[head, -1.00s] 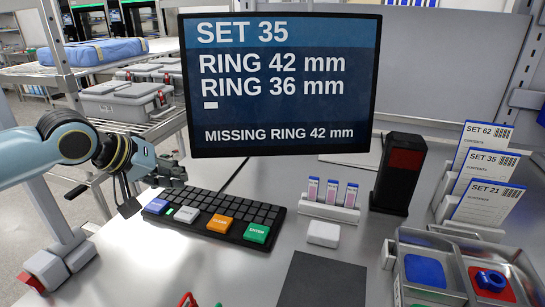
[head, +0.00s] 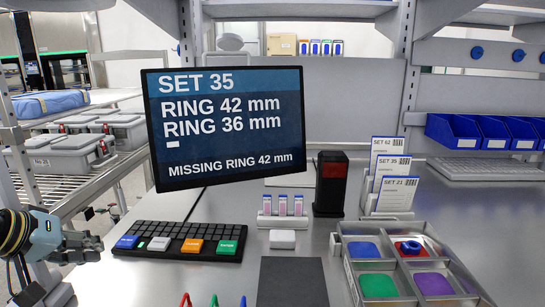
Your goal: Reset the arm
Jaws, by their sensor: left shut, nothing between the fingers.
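My left gripper (head: 82,246) is at the left edge of the head view, shut and empty, left of the keyboard and apart from it. Part of my left arm shows beside it. The black keyboard (head: 180,232) has large blue, white, orange and green keys along its front. The monitor (head: 225,128) reads SET 35, RING 42 mm, RING 36 mm and MISSING RING 42 mm. My right gripper does not show.
A compartment tray (head: 341,256) at right has blue, red, green and purple inserts; a blue ring (head: 411,247) lies on the red one. A black scanner-like box (head: 330,184), set cards (head: 397,194) and a dark mat (head: 293,283) stand or lie nearby.

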